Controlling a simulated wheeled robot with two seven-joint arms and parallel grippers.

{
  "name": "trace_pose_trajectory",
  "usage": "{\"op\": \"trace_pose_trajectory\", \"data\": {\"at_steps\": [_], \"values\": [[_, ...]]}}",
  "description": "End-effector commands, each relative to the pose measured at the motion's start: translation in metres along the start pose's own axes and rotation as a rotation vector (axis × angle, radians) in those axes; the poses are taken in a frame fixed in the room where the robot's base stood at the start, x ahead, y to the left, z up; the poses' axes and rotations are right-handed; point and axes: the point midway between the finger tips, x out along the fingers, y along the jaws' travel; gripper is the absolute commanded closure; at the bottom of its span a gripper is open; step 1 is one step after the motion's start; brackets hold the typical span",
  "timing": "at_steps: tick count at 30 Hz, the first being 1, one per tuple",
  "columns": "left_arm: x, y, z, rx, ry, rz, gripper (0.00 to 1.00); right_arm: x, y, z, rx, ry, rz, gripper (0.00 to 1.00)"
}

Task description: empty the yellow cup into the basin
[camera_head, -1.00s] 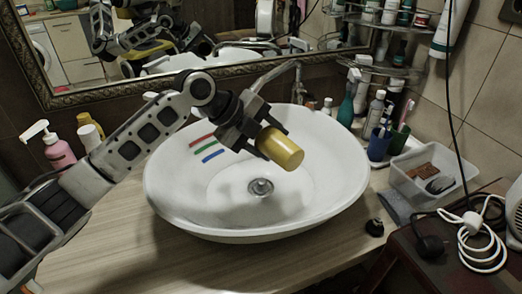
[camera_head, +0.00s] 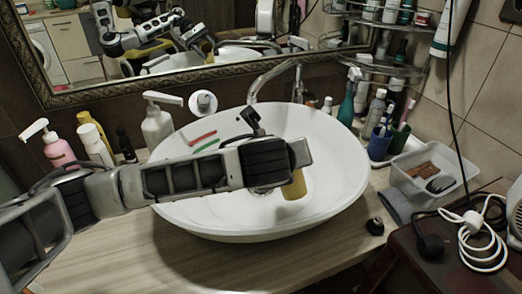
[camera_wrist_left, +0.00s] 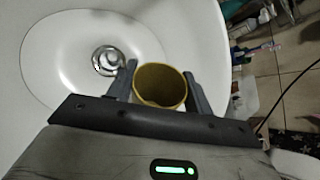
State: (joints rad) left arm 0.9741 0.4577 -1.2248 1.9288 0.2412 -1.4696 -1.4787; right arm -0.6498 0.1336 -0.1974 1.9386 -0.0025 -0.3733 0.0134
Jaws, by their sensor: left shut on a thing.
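The yellow cup (camera_head: 294,187) is over the right part of the white basin (camera_head: 335,165). In the head view my left arm covers its upper part; the visible part looks nearly upright. In the left wrist view my left gripper (camera_wrist_left: 159,73) is shut on the cup (camera_wrist_left: 160,98), one finger on each side. Its open mouth faces the wrist camera, and I see no contents inside. The drain (camera_wrist_left: 108,60) is beside the cup in that view. A red stick (camera_head: 203,138) and a green stick (camera_head: 206,146) lie in the basin. My right gripper is not in view.
The faucet (camera_head: 273,75) stands behind the basin. Soap bottles (camera_head: 157,125) are at the back left. A blue cup (camera_head: 380,145) and a clear plastic bin (camera_head: 432,185) are on the right. The wooden counter (camera_head: 130,240) is bare at front left.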

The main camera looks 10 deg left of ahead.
Motion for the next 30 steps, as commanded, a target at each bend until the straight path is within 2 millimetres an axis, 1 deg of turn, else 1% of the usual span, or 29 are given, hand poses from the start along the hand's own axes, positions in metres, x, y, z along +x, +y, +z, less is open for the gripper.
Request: {"op": "trace_pose_trajectory", "data": {"at_steps": [1, 5, 9, 15, 21, 30], "values": [[-0.003, -0.005, -0.006, 0.035, -0.035, 0.005, 0.71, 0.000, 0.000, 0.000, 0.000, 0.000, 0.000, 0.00], [-0.006, -0.012, -0.019, 0.122, -0.138, 0.032, 0.71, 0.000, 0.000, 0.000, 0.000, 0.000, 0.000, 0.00], [-0.018, -0.023, -0.022, 0.213, -0.249, 0.061, 0.71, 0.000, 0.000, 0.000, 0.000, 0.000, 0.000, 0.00], [-0.030, -0.033, -0.025, 0.306, -0.359, 0.091, 0.71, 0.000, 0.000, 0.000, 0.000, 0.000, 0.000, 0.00], [-0.034, -0.036, -0.026, 0.340, -0.400, 0.105, 0.71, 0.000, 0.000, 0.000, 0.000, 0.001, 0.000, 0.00], [-0.034, -0.036, -0.026, 0.342, -0.403, 0.106, 0.71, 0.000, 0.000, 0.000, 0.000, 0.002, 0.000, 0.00]]}}
